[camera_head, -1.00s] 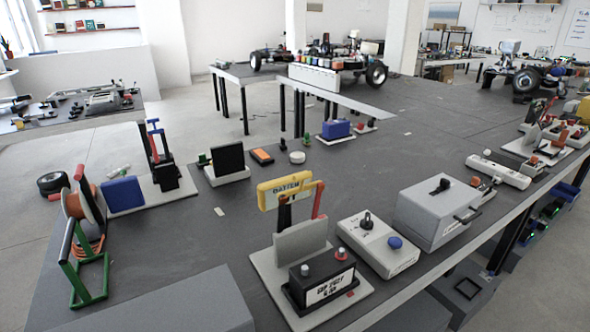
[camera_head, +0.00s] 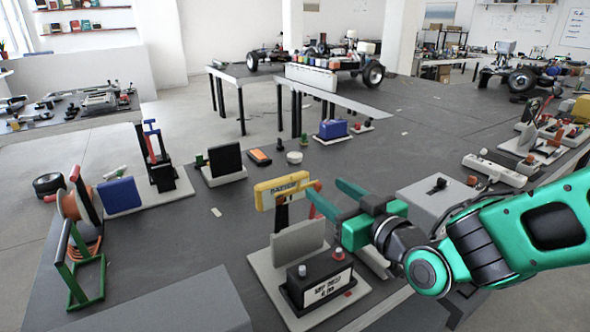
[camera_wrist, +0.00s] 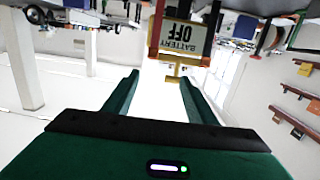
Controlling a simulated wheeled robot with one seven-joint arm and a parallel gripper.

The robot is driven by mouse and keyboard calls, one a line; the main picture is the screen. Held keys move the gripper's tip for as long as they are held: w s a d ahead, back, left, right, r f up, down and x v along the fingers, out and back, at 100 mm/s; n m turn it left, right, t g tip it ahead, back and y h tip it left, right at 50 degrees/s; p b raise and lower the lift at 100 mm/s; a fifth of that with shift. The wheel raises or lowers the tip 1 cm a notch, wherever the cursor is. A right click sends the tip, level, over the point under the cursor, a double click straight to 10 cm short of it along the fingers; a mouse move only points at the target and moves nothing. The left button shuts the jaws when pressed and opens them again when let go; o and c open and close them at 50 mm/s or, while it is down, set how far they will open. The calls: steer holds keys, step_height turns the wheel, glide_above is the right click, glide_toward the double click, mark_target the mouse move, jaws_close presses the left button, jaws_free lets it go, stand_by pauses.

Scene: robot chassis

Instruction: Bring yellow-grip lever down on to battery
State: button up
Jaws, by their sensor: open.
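The yellow-grip lever (camera_head: 283,188) stands raised in the head view, its lettered yellow grip on a red arm and a dark arm above a grey upright panel (camera_head: 285,243). The battery (camera_head: 320,292), a black box with a white label and a red and a grey knob on top, sits in front of the panel. My gripper (camera_head: 328,197) is open and empty, its green fingers just right of the grip. In the wrist view, a sign reading BATTERY OFF (camera_wrist: 184,44) appears upside down beyond the fingers, with a yellow piece (camera_wrist: 173,64) below it. Contact cannot be told.
A pale base plate (camera_head: 262,285) carries the lever and battery. A grey box (camera_head: 425,200) stands to the right, partly behind my arm. A black upright panel (camera_head: 226,160) and a blue block (camera_head: 119,195) stand at left. The table is bare between them and the lever.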

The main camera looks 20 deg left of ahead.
mark_target(302, 177)
steer(key=a, duration=0.1)
steer(key=s+a+r+y, duration=0.1)
steer(key=shift+s+a, duration=0.2)
steer(key=shift+a, duration=0.2)
steer(key=x, duration=1)
steer(key=shift+w+r, duration=0.2)
jaws_close()
